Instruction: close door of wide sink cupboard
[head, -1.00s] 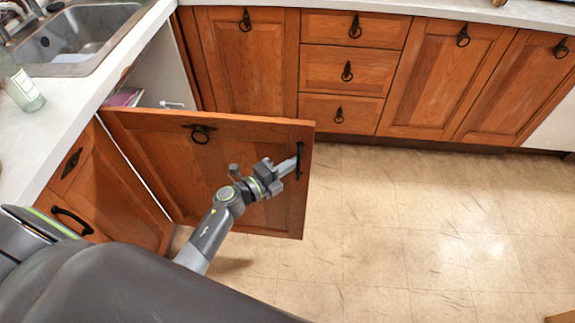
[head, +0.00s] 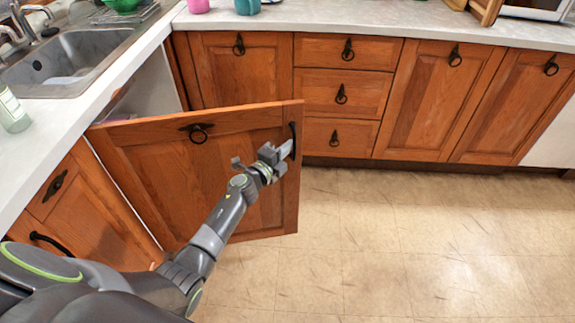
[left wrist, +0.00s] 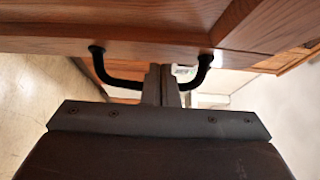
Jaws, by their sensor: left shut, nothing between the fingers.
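The wide sink cupboard's wooden door (head: 155,175) stands wide open in the head view, jutting out from the left counter below the sink. It has a dark ring pull (head: 198,131) near its top and a black bar handle (head: 293,141) by its free edge. My left gripper (head: 284,151) is shut and empty at that bar handle. In the left wrist view the closed fingers (left wrist: 169,80) sit between the two ends of the bar handle (left wrist: 118,83), overlapping it; I cannot tell if they touch the door. My right gripper is out of view.
The sink (head: 75,62) is in the left counter. A drawer stack (head: 343,95) and cupboards (head: 430,100) line the back wall, all shut. A lower left cupboard (head: 95,215) is beside the door. The tiled floor (head: 420,235) to the right is clear.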

